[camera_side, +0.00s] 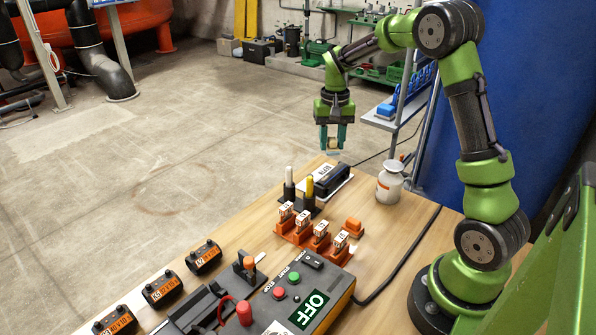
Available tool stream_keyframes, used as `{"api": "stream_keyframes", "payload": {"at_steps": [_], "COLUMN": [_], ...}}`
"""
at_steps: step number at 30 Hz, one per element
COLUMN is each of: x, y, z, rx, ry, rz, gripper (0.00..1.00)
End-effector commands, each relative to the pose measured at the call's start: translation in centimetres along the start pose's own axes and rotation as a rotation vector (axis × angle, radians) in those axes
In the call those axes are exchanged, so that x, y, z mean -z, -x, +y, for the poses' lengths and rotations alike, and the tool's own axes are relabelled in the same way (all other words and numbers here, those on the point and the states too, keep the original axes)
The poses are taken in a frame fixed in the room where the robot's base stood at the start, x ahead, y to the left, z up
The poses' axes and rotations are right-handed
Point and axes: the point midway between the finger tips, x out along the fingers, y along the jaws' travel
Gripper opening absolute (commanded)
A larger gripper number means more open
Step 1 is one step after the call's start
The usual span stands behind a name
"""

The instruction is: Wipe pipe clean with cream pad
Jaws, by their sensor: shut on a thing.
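My gripper (333,146) hangs pointing down above the far end of the wooden table. Its teal fingers are shut on a small pale cream piece, which looks like the cream pad (333,144). The pad is held in the air and appears clear of the table. I cannot pick out for sure which thing is the pipe to be wiped. Large black pipes (100,65) stand on the floor at the far left, well away from my gripper.
Below my gripper lies a black device (331,180). A white jar (390,183) stands to its right. Orange-based fuse blocks (313,233), a control box with an OFF sign (312,308) and black labelled blocks (162,289) occupy the near table. A shelf rack (398,110) stands behind at right.

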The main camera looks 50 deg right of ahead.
Motion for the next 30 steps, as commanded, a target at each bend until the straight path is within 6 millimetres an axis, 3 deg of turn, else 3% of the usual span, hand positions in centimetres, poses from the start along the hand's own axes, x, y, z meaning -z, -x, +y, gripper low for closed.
{"api": "stream_keyframes", "payload": {"at_steps": [23,30], "x": [-0.2,-1.8], "y": [-7.3,-7.3], "z": [-0.1,-1.8], "rx": [-0.001,0.0], "ry": [0.003,0.005], "rz": [-0.005,-0.002], "gripper": [0.13,0.13]}}
